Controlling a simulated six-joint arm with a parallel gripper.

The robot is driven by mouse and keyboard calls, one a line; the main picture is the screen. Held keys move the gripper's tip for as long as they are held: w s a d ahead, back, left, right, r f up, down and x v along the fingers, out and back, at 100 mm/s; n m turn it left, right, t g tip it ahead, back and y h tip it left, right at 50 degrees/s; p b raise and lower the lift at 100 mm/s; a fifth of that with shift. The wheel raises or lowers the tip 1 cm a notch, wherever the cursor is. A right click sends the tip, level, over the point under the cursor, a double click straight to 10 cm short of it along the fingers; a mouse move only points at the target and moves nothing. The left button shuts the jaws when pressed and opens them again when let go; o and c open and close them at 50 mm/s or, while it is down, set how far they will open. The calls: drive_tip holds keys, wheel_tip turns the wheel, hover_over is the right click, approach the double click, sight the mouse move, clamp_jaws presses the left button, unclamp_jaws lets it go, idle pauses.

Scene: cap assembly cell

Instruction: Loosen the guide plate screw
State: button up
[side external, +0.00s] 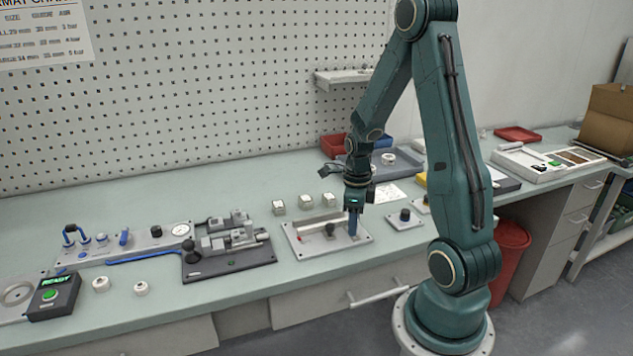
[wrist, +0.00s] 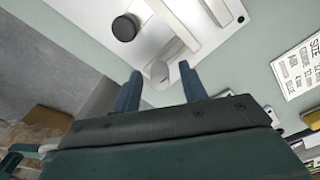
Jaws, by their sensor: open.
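The guide plate (side external: 305,250) is a flat pale grey plate on the bench, with light rails across it and a small red mark near its left end. A black knob-like screw head (side external: 330,229) stands on it; in the wrist view the black knob (wrist: 125,27) is beyond my fingertips, up and to the left. My gripper (side external: 353,232) points down over the plate's right end. In the wrist view my gripper (wrist: 160,72) is open, with blue fingers apart. A pale round piece (wrist: 161,74) shows between the fingertips; I cannot tell whether they touch it.
A small plate with a black knob (side external: 405,214) lies to the right. Several small pale blocks (side external: 306,202) stand behind the guide plate. A dark fixture (side external: 230,262) stands to the left. A printed card (side external: 383,194) lies behind my gripper.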

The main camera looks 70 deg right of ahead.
clamp_jaws()
